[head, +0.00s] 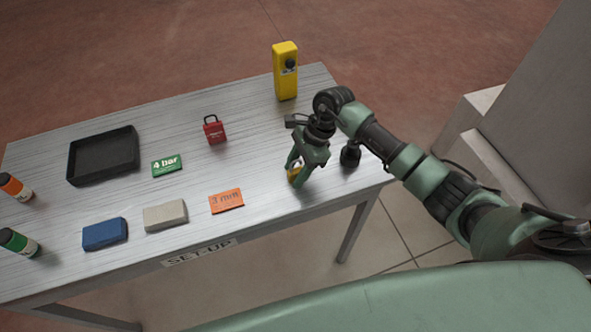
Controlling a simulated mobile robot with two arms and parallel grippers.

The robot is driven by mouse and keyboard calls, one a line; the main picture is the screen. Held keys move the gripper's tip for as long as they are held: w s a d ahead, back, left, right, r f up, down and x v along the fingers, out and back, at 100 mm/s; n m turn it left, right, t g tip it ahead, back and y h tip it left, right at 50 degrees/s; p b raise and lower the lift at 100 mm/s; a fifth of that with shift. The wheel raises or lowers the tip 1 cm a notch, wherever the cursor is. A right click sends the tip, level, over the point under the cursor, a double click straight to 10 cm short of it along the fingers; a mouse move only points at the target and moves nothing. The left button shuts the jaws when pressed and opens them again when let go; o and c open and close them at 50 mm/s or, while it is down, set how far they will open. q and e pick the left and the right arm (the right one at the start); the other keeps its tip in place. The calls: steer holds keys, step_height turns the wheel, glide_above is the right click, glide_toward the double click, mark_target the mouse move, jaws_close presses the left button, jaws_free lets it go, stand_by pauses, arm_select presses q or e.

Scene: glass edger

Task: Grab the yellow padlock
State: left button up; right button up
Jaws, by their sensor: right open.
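The yellow padlock (294,173) is on the right part of the metal table, partly hidden by my right gripper. My right gripper (298,176) points down over it, with its green fingers apart on either side of the padlock. I cannot tell whether the fingers touch it. A red padlock (214,130) with a dark shackle stands upright on the table, to the left. My left gripper is not in view.
A yellow device (285,71) stands at the table's back right. A dark round object (350,155) is close right of my gripper. An orange card (227,201), green card (167,166), grey block (165,215), blue block (105,234), black tray (104,156) and two bottles lie leftward.

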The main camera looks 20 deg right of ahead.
jaws_close()
